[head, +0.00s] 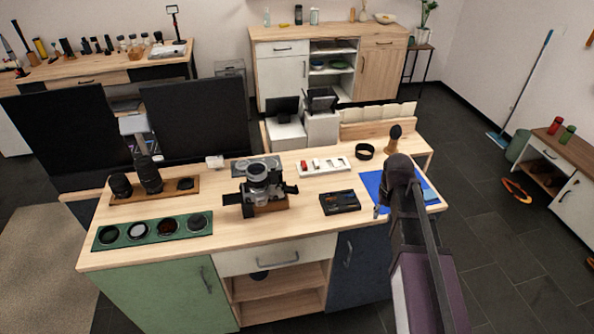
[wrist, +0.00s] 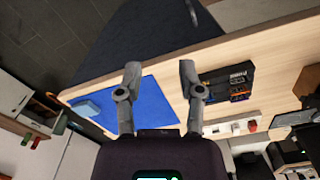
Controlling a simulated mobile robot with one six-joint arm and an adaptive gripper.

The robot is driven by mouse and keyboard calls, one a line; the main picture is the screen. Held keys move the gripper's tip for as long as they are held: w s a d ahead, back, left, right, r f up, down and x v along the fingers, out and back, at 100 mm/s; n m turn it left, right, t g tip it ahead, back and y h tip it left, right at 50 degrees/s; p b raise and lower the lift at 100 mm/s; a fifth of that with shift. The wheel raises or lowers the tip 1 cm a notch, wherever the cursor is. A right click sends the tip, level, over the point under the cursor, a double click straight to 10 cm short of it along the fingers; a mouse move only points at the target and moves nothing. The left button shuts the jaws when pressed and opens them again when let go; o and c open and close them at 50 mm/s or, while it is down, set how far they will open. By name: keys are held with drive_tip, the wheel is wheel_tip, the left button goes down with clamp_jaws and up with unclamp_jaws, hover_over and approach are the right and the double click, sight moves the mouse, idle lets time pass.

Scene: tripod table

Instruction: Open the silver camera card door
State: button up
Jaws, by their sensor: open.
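The silver camera (head: 258,178) stands upright on a small wooden block in the middle of the table (head: 230,230) in the head view. Dark parts stick out on both its sides. I cannot make out the card door or whether it is open. My gripper (wrist: 160,78) is open and empty in the wrist view, its two fingers apart over the blue mat (wrist: 152,101) and the table's front edge. In the head view my gripper is to the right of the camera, well apart from it, and mostly hidden behind my arm.
A black case (head: 340,202) lies between the camera and the blue mat (head: 370,184). A white tray (head: 338,164) and a black ring (head: 365,151) lie behind it. A green lens tray (head: 207,216), a wooden lens tray (head: 130,197) and dark monitors (head: 195,117) are left.

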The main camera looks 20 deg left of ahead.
drive_tip(key=w+a+r+n+p, duration=0.1)
drive_tip(key=w+a+r+p, duration=0.25)
drive_tip(key=a, duration=0.45)
drive_tip(key=w+a+r+n+p, duration=0.1)
drive_tip(key=w+a+r+p, duration=0.2)
drive_tip(key=a, duration=0.4)
wheel_tip(320, 180, up, 6)
drive_tip(key=n+p, duration=0.2)
drive_tip(key=p, duration=0.3)
hover_over(292, 189)
drive_tip(key=d, duration=0.2)
drive_tip(key=shift+w+d+b, duration=0.1)
drive_tip(key=shift+w+b, duration=0.05)
drive_tip(key=shift+b, duration=0.15)
drive_tip(key=shift+f, duration=0.2)
wheel_tip(292, 189, down, 14)
drive_tip(key=b, duration=1.3)
drive_tip(key=shift+r+b, duration=0.25)
drive_tip(key=shift+b, duration=0.15)
clamp_jaws()
unclamp_jaws()
